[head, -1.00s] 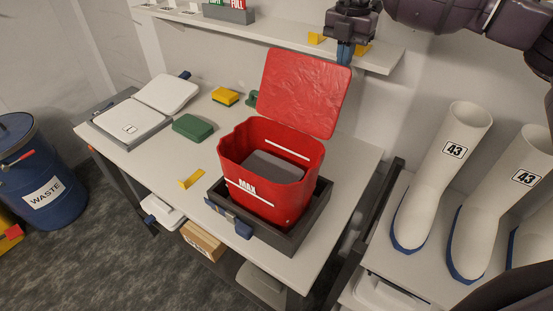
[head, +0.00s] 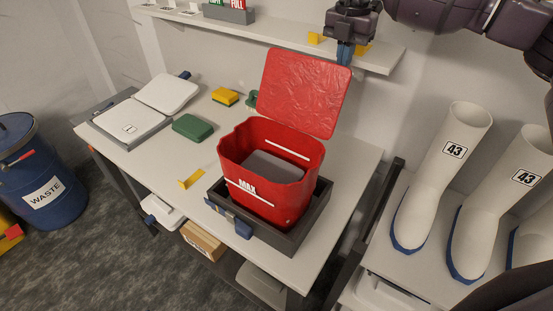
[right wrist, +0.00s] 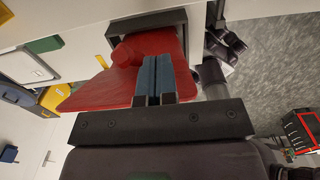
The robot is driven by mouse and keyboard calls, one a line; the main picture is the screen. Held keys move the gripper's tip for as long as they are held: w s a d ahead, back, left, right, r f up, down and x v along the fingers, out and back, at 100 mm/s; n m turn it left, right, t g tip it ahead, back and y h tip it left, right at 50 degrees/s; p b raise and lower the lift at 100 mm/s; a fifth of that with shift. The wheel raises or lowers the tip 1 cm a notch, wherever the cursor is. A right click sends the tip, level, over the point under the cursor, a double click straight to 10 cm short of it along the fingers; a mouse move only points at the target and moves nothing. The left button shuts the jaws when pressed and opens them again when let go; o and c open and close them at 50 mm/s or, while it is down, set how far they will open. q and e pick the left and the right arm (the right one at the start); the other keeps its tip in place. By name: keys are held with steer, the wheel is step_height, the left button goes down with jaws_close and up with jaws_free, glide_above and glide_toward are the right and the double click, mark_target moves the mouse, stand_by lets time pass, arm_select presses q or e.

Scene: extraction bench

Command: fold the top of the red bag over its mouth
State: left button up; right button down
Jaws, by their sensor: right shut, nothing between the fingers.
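The red bag (head: 262,192) stands open in a dark tray (head: 304,221) on the bench, with a grey block (head: 273,167) inside. Its top flap (head: 304,92) stands up at the back, leaning away from the open mouth. My right gripper (head: 345,54) is shut and empty, just above and behind the flap's upper right edge. In the right wrist view the blue fingers (right wrist: 153,80) are together in front of the red flap (right wrist: 100,92); whether they touch it I cannot tell. My left gripper is not in view.
A green block (head: 193,128), a yellow sponge (head: 225,96) and a white scale (head: 131,120) lie on the bench's left. A wall shelf (head: 280,30) runs behind. White boots (head: 441,170) stand at the right.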

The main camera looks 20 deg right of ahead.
steer(key=shift+f, duration=0.15)
step_height(320, 180, down, 4)
steer(key=shift+r+b, duration=0.1)
steer(key=shift+b, duration=0.75)
